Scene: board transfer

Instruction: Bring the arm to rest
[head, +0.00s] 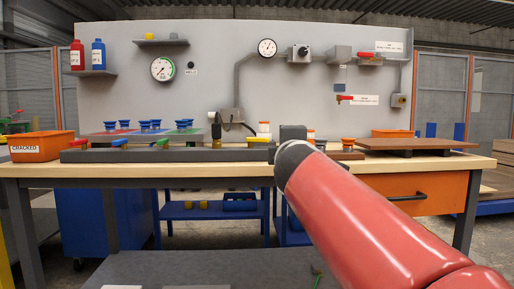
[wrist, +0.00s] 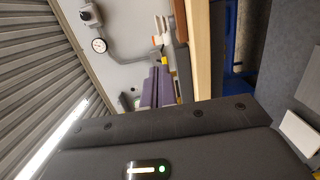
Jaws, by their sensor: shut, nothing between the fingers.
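My red arm (head: 350,215) reaches from the lower right of the head view toward the workbench (head: 150,170). Its dark rounded joint (head: 291,157) appears in front of the bench's front edge. The gripper fingers cannot be made out in the head view, where the arm hides what lies behind it. In the wrist view my gripper (wrist: 157,78) shows beyond its dark housing, with two greyish fingers side by side. It is shut and empty. The wrist view is turned on its side, with the bench edge running upright at the upper middle.
An orange bin (head: 40,147) labelled CRACKED stands at the bench's left end. A long dark bar (head: 170,155) runs along the front. Coloured mats with blue-topped pieces (head: 150,126) lie behind it. A brown board (head: 415,145) lies at right. The grey panel (head: 215,75) carries gauges and valves.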

